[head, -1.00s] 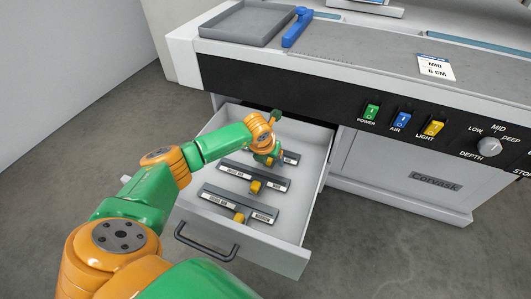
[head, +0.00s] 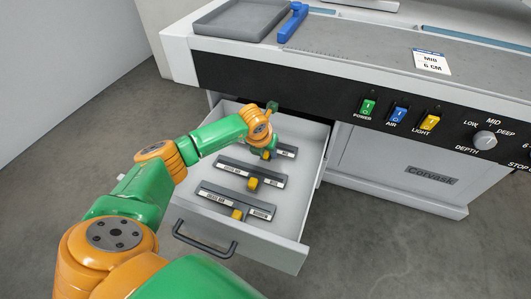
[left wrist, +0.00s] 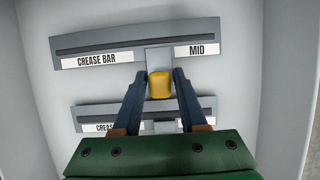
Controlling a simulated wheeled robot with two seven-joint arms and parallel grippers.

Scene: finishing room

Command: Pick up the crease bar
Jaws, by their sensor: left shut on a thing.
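A grey crease bar (left wrist: 95,50) with a yellow knob (left wrist: 159,84) is labelled "CREASE BAR" and "MID" in the left wrist view. My left gripper (left wrist: 160,77) has its fingers on either side of the knob and is shut on it. In the head view my left gripper (head: 267,153) is at the far end of the open drawer and hides part of this bar (head: 287,151). I cannot tell whether the bar is clear of the drawer floor. My right gripper is not in view.
The open drawer (head: 305,195) also holds a middle bar (head: 232,168) and a near bar (head: 215,197), both with yellow knobs. The drawer walls surround the gripper closely. Above are the machine's switch panel (head: 320,98), a grey tray (head: 235,35) and a blue tool (head: 293,22).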

